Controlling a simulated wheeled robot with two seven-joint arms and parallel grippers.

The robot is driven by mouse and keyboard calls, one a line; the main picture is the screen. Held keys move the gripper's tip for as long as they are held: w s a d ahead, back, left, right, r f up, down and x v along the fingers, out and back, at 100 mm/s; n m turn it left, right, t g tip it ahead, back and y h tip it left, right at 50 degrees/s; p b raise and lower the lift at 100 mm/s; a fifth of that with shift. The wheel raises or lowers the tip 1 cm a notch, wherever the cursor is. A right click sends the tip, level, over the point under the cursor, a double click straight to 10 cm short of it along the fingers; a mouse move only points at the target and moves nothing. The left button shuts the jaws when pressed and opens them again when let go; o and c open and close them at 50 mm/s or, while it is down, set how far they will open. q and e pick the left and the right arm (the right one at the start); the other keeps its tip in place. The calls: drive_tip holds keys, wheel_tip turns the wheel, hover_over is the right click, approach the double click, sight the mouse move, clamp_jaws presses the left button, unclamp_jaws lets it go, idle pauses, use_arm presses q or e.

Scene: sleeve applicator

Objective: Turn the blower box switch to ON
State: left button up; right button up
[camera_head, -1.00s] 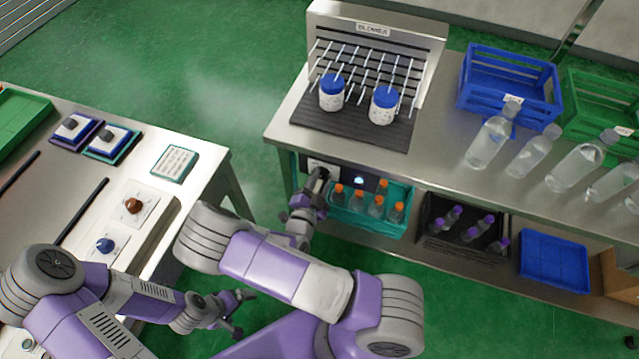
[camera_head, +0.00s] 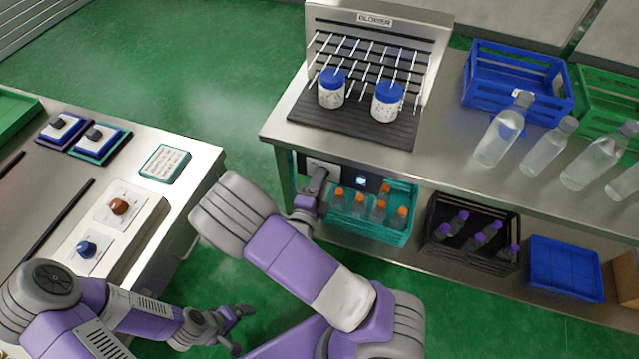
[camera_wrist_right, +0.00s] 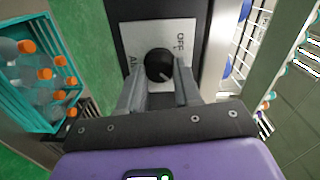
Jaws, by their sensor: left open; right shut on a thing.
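The blower box (camera_head: 345,172) is a dark box under the front edge of the right bench. A pale switch plate (camera_head: 322,166) is at its left end, and a bluish-white light (camera_head: 361,181) glows on its face. In the right wrist view the switch plate (camera_wrist_right: 185,38) carries a round black knob (camera_wrist_right: 159,65). "OFF" is printed at its upper right; the lettering at left is hard to read. My right gripper (camera_wrist_right: 158,92) is shut on the knob, one finger each side. My left gripper (camera_head: 232,322) is open and empty, low over the floor.
Teal (camera_head: 398,234) and black (camera_head: 439,253) crates of bottles stand on the lower shelf right of my right gripper. A metal rack with two blue-lidded jars (camera_head: 331,96) stands above. The left table (camera_head: 205,157) has clear floor beside it.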

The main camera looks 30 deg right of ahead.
idle(0.3)
drive_tip(key=o, duration=1)
drive_tip(key=shift+o, duration=0.2)
drive_tip(key=shift+a, duration=0.1)
drive_tip(key=p+v, duration=0.1)
drive_tip(key=v, duration=0.6)
drive_tip(key=shift+s+a, duration=0.15)
drive_tip(key=shift+f, duration=0.1)
